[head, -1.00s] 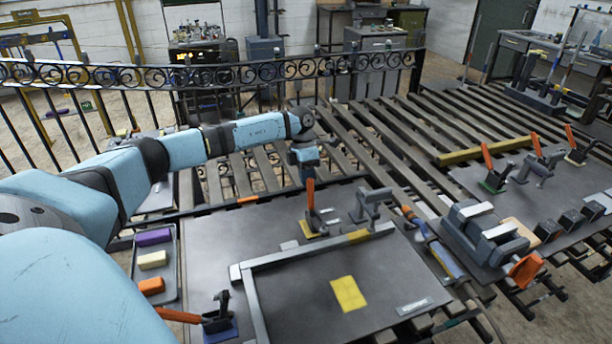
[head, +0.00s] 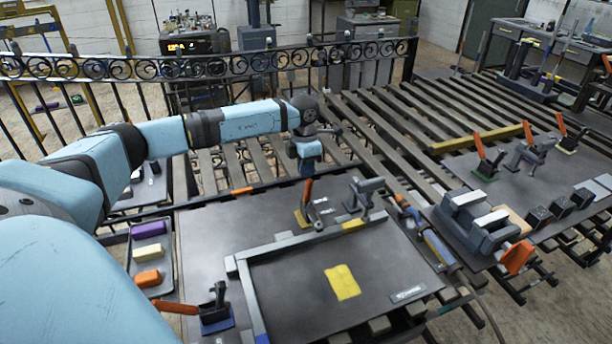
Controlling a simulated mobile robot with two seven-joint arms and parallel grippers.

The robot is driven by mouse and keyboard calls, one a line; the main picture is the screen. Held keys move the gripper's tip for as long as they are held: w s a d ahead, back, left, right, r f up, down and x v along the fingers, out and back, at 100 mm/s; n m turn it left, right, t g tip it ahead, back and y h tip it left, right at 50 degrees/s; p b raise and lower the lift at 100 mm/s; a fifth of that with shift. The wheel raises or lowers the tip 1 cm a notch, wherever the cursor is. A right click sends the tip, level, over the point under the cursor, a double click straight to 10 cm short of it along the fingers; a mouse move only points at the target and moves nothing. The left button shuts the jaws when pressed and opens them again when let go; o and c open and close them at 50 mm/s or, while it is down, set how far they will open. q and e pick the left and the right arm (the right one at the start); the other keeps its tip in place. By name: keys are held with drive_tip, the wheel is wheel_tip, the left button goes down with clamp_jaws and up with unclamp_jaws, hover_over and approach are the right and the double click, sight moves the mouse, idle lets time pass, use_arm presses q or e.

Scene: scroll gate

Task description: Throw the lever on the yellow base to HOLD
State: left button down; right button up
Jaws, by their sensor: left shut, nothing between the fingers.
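The lever on the yellow base has an orange handle (head: 307,192) that stands nearly upright. Its small yellow base (head: 302,219) sits at the back of the grey board, left of a grey clamp. My left arm reaches in from the left, and its gripper (head: 307,172) points down right at the top of the orange handle. The gripper is shut with nothing held. Whether it touches the handle I cannot tell. No HOLD marking is readable. My right gripper is out of view.
A grey clamp (head: 364,195) stands just right of the lever. Another orange lever on a blue base (head: 217,326) is at the front left. More orange levers stand on the right board (head: 520,195). A tray (head: 172,268) holds coloured blocks. A yellow patch (head: 342,282) lies on the board.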

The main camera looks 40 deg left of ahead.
use_arm(q)
wheel_tip(320, 180, up, 12)
drive_tip(key=a+b, duration=0.1)
drive_tip(key=shift+w+a+f, duration=0.15)
drive_tip(key=shift+w+f, duration=0.05)
drive_tip(key=shift+w, duration=0.05)
idle(0.5)
